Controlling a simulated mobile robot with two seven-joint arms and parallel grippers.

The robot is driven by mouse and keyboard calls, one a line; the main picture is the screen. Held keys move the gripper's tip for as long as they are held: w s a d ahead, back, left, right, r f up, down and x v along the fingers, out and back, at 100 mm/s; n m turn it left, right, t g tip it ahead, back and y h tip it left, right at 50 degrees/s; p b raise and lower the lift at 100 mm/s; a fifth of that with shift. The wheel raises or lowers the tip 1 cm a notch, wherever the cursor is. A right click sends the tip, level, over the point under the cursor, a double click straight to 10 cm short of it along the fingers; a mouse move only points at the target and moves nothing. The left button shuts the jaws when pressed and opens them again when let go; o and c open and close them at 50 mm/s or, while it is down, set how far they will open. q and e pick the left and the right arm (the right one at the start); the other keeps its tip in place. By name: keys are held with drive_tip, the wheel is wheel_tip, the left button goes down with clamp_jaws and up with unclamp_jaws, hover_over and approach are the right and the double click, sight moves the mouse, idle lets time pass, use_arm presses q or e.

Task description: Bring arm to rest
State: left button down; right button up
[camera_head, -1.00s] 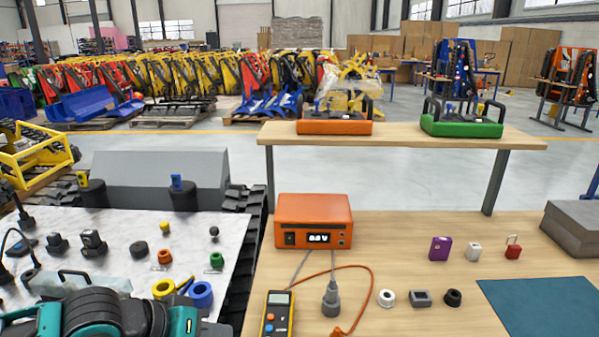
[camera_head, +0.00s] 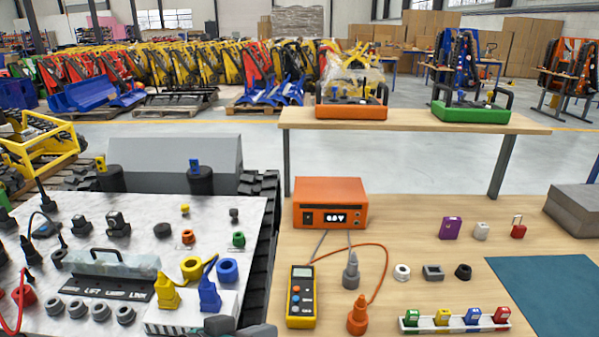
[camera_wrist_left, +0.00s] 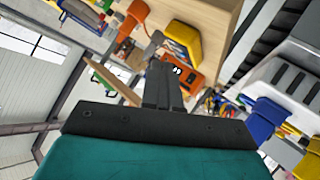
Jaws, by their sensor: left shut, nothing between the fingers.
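My left gripper (camera_wrist_left: 168,66) is shut in the left wrist view, with its dark fingers together and nothing between them. In the head view only a grey part of what appears to be the left gripper (camera_head: 240,327) shows at the bottom edge, beside the marble-topped panel (camera_head: 252,215) and left of the wooden bench (camera_head: 410,300). It looks apart from the things on both surfaces. My right gripper is in neither view.
An orange meter box (camera_head: 330,203), a yellow multimeter (camera_head: 301,297) and a row of coloured padlocks (camera_head: 442,318) stand on the bench. A yellow connector (camera_head: 168,291) and a blue connector (camera_head: 209,295) stand near the panel's front. A raised shelf (camera_head: 420,122) is behind.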

use_arm(q)
drive_tip(key=s+a+f+t+y, duration=0.1)
drive_tip(key=s+a+f+y, duration=0.2)
drive_tip(key=s+a+f, duration=0.2)
drive_tip(key=s+a+f+n+t+y, duration=0.1)
drive_tip(key=s+a+f+y, duration=0.2)
drive_tip(key=f, duration=0.6)
drive_tip(key=s+a, duration=0.2)
drive_tip(key=shift+a+f+y, duration=0.3)
drive_tip(key=shift+y, duration=0.1)
drive_tip(key=shift+s, duration=0.1)
